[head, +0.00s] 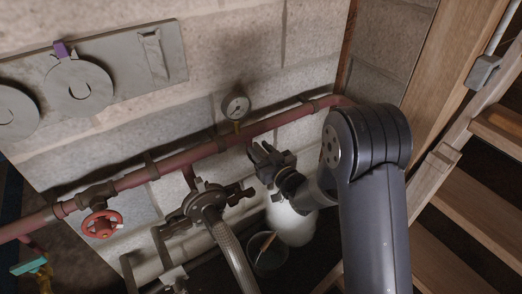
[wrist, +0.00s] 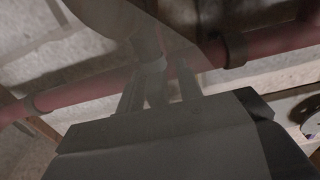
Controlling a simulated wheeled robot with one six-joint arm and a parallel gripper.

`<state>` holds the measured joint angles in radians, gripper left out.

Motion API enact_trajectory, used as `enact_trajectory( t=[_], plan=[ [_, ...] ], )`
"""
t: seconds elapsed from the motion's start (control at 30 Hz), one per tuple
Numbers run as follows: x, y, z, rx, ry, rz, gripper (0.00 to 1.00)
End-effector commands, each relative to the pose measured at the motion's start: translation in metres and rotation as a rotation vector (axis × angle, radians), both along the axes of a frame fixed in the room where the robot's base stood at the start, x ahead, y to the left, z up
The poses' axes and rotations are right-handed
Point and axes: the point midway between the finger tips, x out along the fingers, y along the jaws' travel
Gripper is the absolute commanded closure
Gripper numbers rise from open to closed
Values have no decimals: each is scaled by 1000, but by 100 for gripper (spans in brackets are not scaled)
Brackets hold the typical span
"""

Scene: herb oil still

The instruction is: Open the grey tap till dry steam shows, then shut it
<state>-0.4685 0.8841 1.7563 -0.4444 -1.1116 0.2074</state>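My gripper (head: 256,152) is below the red steam pipe, near the pressure gauge. In the wrist view its two fingers (wrist: 160,92) stand apart on either side of a grey upright part (wrist: 153,72). Small gaps seem to show beside that part. It may belong to the grey tap, but I cannot make out a handle or its position. In the head view my gripper and wrist hide that spot. A white cloud of steam (head: 291,225) hangs below my wrist, over a dark bucket (head: 268,262). A thin haze covers part of the wrist view.
The red pipe (head: 187,154) runs along the block wall with a round gauge (head: 235,106) above it. A red handwheel (head: 102,223) is at the left. A flanged fitting (head: 205,197) with a braided hose (head: 232,250) is left of my gripper. Wooden stairs (head: 455,225) stand at the right.

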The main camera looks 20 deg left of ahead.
Motion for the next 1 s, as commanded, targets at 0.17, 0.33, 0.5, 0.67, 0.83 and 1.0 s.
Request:
enact_trajectory(
  t=[0.17,0.33,0.5,0.67,0.83,1.0],
  plan=[
    [1,1,0,1,1,0,66],
    [1,1,0,0,0,0,72],
    [1,1,0,0,0,0,85],
    [1,1,0,0,0,0,99],
    [1,1,0,0,0,0,100],
    [0,2,-2,2,-3,-24,100]
  ],
)
